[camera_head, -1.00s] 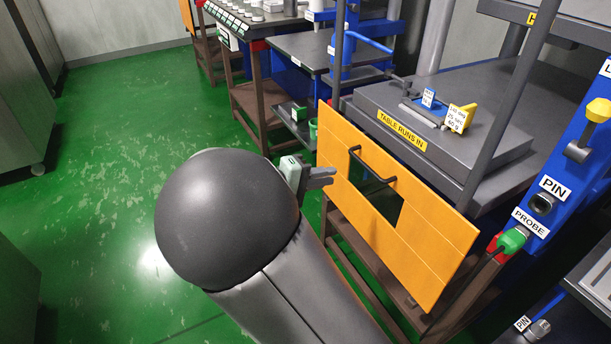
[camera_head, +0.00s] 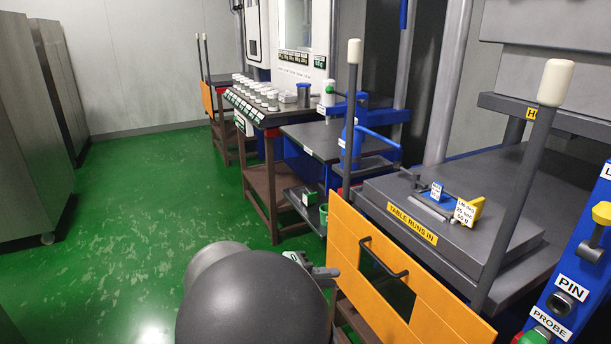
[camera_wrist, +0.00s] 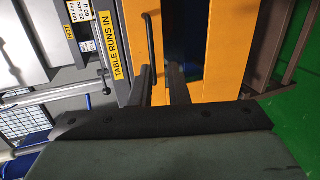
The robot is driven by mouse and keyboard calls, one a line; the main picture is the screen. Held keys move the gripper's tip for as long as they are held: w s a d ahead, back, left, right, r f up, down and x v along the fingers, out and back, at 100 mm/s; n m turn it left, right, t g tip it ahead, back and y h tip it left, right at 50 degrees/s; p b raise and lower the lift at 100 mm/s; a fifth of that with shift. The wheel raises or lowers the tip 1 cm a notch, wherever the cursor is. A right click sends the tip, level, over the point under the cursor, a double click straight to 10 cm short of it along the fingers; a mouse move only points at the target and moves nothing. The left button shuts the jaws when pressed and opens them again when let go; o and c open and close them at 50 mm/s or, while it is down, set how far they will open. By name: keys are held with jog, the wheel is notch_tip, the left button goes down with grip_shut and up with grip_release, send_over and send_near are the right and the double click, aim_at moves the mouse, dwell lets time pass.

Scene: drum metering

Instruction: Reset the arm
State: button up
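My gripper (camera_head: 327,276) shows low in the head view, with the dark rounded joint of my arm in front of it. Its fingers point right, towards the left edge of the orange panel (camera_head: 432,317) with the black handle. In the wrist view, my two dark fingers (camera_wrist: 162,90) stand apart with a gap between them, and nothing is held. The orange panel (camera_wrist: 193,15) and its handle (camera_wrist: 154,45) lie beyond the fingertips. I cannot tell whether a finger touches the panel.
The grey table unit (camera_head: 455,225) marked "TABLE RUNS IN" stands behind the panel. A blue post (camera_head: 577,270) labelled PIN and PROBE is at right. A bench (camera_head: 262,112) with several white containers stands farther back. Green floor (camera_head: 130,220) is open at left, beside grey cabinets (camera_head: 28,150).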

jog(key=s+d+r+m+g+y+p, duration=0.1)
jog(key=s+d+r+g+y+p, duration=0.25)
jog(key=s+d+p, duration=0.35)
jog(key=s+d+r+m+g+y+p, duration=0.1)
jog(key=s+d+r+m+y+p, duration=0.1)
jog(key=s+r+y+p, duration=0.7)
jog(key=s+r+m+y, duration=0.1)
jog(key=s+r, duration=0.1)
jog(key=s, duration=0.4)
jog(key=shift+s+p, duration=0.25)
jog(key=shift+p, duration=0.15)
